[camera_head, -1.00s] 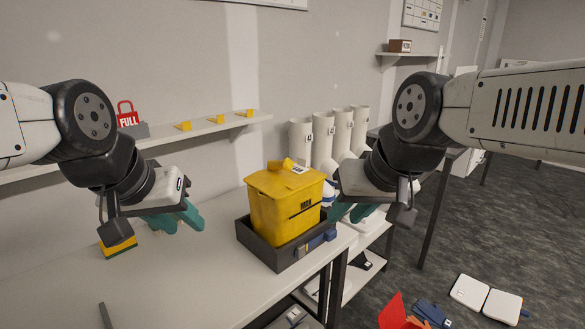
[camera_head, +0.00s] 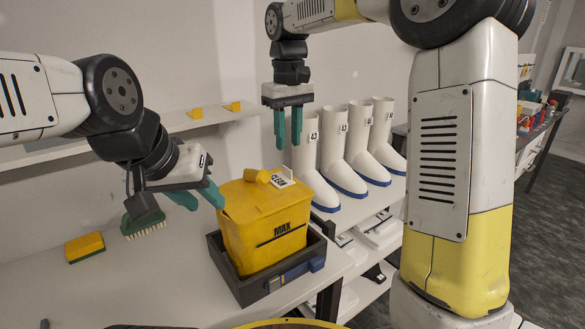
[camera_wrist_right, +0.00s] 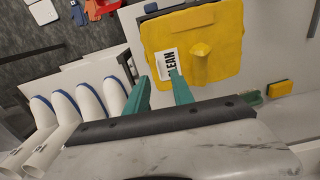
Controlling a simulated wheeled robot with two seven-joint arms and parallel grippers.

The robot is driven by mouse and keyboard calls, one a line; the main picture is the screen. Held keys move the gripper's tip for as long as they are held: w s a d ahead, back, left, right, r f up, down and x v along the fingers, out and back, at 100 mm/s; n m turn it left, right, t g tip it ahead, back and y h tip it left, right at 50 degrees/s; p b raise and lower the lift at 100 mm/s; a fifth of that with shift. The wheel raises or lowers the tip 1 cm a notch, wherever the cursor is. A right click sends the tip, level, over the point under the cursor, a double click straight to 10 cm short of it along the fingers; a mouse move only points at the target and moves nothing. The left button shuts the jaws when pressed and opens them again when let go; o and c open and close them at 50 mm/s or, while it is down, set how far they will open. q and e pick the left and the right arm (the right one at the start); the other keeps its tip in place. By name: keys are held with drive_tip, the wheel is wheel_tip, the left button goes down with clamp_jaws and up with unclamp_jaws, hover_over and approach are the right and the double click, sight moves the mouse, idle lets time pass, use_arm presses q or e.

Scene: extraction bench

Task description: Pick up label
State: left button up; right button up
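The label (camera_head: 283,179), a white tag reading "CLEAN", lies on the lid of the yellow bin (camera_head: 262,235). In the right wrist view the label (camera_wrist_right: 168,62) is on the lid (camera_wrist_right: 220,30), just beyond my fingertips. My right gripper (camera_head: 288,142) points down above and behind the bin, with its teal fingers apart and nothing between them. These fingers (camera_wrist_right: 158,78) also show in the right wrist view, one overlapping the label's lower edge in the picture. My left gripper (camera_head: 205,202) has its fingers apart and empty, left of the bin.
The bin sits in a dark tray (camera_head: 240,283) on the white bench (camera_head: 150,285). A green brush (camera_head: 143,222) and a yellow sponge (camera_head: 85,247) are at left. Several white boots (camera_head: 340,145) stand behind at right. A wall shelf (camera_head: 150,137) runs behind my left gripper.

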sight(280, 176)
drive_tip(key=f, duration=0.2)
drive_tip(key=w+f, duration=0.1)
drive_tip(key=f, duration=0.5)
drive_tip(key=shift+w+a, duration=0.15)
drive_tip(key=shift+w, duration=0.15)
drive_tip(key=shift+c, duration=0.4)
clamp_jaws()
